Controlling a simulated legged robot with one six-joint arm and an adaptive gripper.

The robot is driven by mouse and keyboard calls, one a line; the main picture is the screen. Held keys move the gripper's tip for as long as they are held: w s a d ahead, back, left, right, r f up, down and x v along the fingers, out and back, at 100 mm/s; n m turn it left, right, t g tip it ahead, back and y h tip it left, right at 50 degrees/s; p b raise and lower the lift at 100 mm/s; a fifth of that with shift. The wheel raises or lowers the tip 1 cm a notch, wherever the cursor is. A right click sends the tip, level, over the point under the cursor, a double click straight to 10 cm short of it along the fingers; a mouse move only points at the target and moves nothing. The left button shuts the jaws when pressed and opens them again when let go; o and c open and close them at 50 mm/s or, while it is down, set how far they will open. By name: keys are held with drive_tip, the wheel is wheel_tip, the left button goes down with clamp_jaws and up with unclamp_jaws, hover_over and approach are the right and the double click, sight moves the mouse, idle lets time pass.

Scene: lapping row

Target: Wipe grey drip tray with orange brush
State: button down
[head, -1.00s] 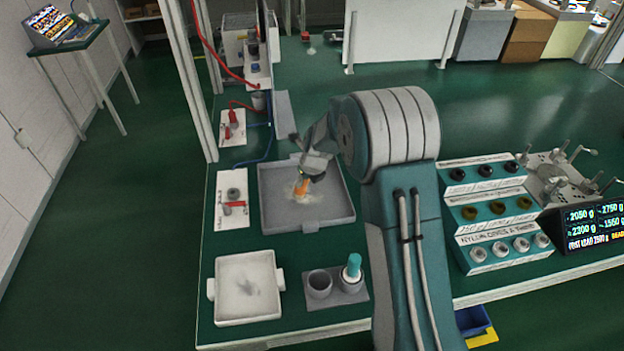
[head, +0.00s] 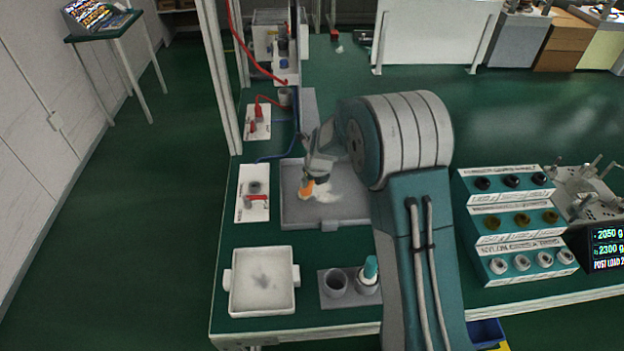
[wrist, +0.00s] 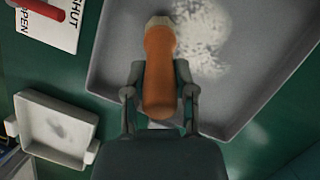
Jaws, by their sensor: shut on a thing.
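The grey drip tray (head: 300,212) lies on the green bench. A pale powdery patch shows on its floor, and in the wrist view the patch is just right of the brush tip on the grey tray (wrist: 125,62). My gripper (head: 316,178) is over the left part of the tray. In the wrist view my gripper (wrist: 160,92) is shut on the orange brush (wrist: 159,70) by its handle. The brush (head: 306,188) points down at the tray. Its pale bristle end is at or close to the tray floor; I cannot tell if it touches.
A white tray (head: 233,290) with a dark smudge stands at the front left. Beside it a grey holder (head: 326,298) has one empty cup and one with a teal-handled tool. A white card (head: 243,209) with a red-handled valve lies left of the grey tray. Racks of knobs (head: 512,220) stand right.

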drive_tip(key=shift+s, duration=0.45)
drive_tip(key=shift+d, duration=6.05)
drive_tip(key=shift+r, duration=0.1)
drive_tip(key=shift+r, duration=2.95)
wheel_tip(320, 180, up, 3)
